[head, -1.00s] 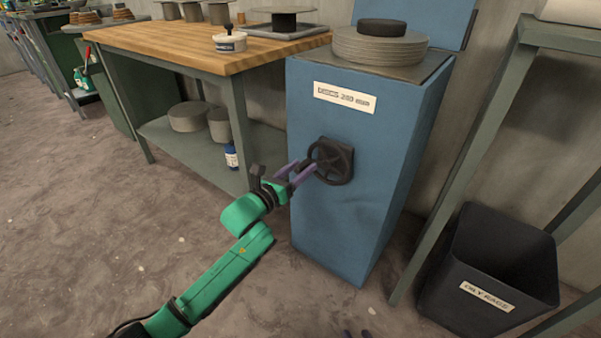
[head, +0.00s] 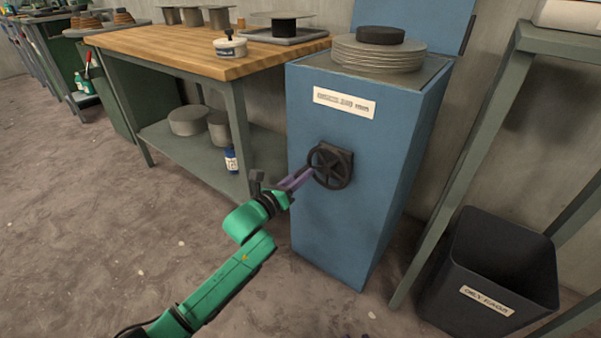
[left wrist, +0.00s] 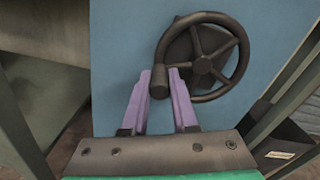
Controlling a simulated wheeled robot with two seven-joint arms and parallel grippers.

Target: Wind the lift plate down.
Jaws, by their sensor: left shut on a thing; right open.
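The blue cabinet (head: 330,230) has a black handwheel (head: 331,166) with spokes on its front. My right gripper is not in view.
A wooden-topped workbench (head: 200,55) with a lower shelf stands left of the cabinet. A black bin (head: 495,265) and a grey metal frame (head: 475,170) stand on the right. The floor in front is clear.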

